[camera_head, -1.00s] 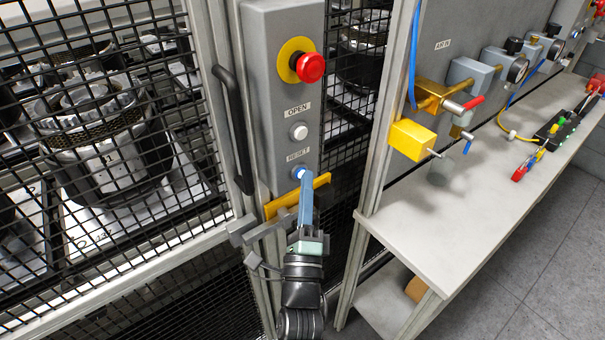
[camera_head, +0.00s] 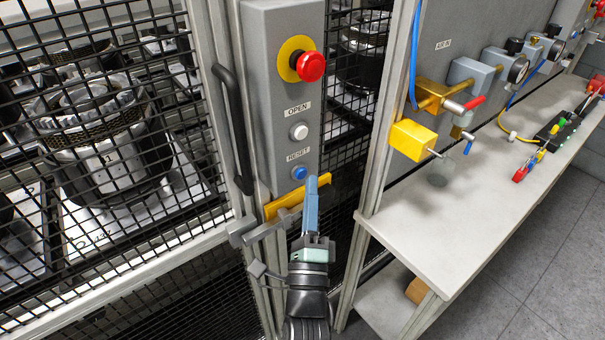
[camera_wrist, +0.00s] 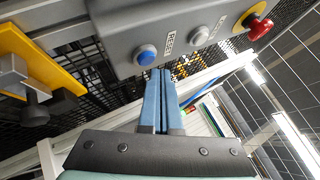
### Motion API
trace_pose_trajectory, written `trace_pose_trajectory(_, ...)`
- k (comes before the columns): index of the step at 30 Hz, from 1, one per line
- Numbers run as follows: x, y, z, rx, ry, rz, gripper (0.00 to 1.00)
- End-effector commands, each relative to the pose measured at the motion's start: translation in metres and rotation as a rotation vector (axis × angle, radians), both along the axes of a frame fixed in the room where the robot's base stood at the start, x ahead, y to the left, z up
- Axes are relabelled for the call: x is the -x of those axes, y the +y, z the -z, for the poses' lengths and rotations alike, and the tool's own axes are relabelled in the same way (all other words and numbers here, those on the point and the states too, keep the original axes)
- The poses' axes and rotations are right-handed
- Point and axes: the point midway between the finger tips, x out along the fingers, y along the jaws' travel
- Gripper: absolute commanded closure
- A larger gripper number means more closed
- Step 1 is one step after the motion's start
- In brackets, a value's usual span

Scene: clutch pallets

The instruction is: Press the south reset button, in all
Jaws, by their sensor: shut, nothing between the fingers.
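The blue reset button (camera_head: 299,173) sits under the RESET label on the grey control box (camera_head: 258,110). It also shows in the wrist view (camera_wrist: 145,55), just left of my fingertips. My gripper (camera_head: 312,179) is shut and empty, with its blue fingers together. In the head view its tips are a little right of the button and apart from it.
A white OPEN button (camera_head: 298,131) and a red emergency stop (camera_head: 310,67) are higher on the box. A yellow latch plate (camera_head: 284,204) lies just below the button. A black door handle (camera_head: 233,130) and mesh fence stand left, a grey bench (camera_head: 440,220) right.

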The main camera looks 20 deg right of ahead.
Motion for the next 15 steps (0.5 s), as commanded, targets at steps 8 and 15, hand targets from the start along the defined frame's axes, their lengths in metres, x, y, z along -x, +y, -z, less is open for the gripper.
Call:
trace_pose_trajectory(8, 0.001, -0.001, 0.000, 0.000, 0.000, 0.001, 1.00)
trace_pose_trajectory(15, 0.021, -0.009, 0.002, 0.000, 0.002, 0.003, 1.00)
